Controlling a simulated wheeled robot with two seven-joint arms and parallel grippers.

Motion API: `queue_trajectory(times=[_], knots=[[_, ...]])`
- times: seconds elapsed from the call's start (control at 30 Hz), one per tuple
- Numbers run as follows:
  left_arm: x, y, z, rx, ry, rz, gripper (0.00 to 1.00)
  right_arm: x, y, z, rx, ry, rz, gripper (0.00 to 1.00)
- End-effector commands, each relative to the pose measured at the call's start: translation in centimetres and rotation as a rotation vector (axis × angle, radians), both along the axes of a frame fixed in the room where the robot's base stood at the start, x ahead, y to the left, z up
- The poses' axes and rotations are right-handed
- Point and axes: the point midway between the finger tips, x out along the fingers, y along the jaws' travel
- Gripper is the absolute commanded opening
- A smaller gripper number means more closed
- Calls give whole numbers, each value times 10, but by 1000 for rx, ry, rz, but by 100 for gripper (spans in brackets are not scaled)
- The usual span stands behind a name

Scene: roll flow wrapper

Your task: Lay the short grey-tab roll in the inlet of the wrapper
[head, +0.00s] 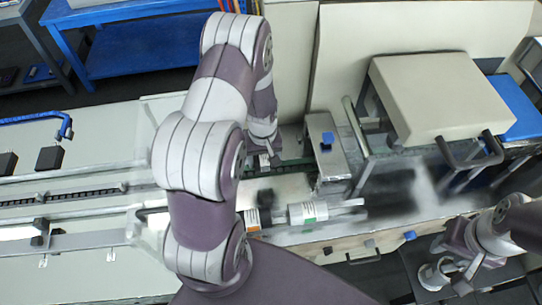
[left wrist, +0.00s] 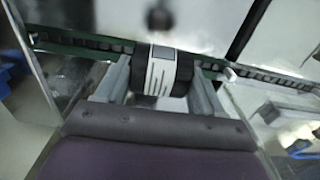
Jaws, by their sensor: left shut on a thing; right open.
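My left gripper (head: 264,148) is beyond my left arm in the head view, low over the chain channel of the wrapper's inlet (head: 293,166). In the left wrist view the gripper (left wrist: 160,88) is shut on a short roll (left wrist: 160,72) with a white, dark-printed label and dark sides. The roll lies across the line of the dark green-edged channel (left wrist: 85,43); I cannot tell whether it touches the bottom. Its tab colour is not clear. My right gripper (head: 447,262) is open at the lower right, away from the inlet.
A grey housing with a blue knob (head: 325,143) stands right of the inlet. The large beige cover (head: 440,95) is further right. My left arm hides part of the line.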

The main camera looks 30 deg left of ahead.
Motion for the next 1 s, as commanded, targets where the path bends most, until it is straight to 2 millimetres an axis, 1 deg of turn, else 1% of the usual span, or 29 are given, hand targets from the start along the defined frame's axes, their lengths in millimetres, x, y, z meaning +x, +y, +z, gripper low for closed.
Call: queue_trajectory(times=[0.03, 0.1, 0.2, 0.3, 0.47, 0.8, 0.9, 1.0], knots=[[3, 7, 1, -1, 2, 6, 33, 0, 0, 13, 0, 0, 0, 43], [9, 16, -6, 0, 1, 7, 33, 0, 0, 18, 0, 0, 0, 43], [19, 26, -15, 0, 0, -2, 33, 0, 0, 22, 0, 0, 0, 43], [27, 31, -20, 1, -1, -15, 33, 0, 0, 21, 0, 0, 0, 43], [28, 32, -31, 0, 0, -19, 33, 0, 0, 12, 0, 0, 0, 43], [28, 32, -75, 0, 0, -19, 33, 0, 0, -24, 0, 0, 0, 43], [28, 32, -82, 1, -1, -19, 33, 0, 0, -29, 0, 0, 0, 43], [29, 32, -83, 1, -1, -19, 33, 0, 0, -29, 0, 0, 0, 43]])
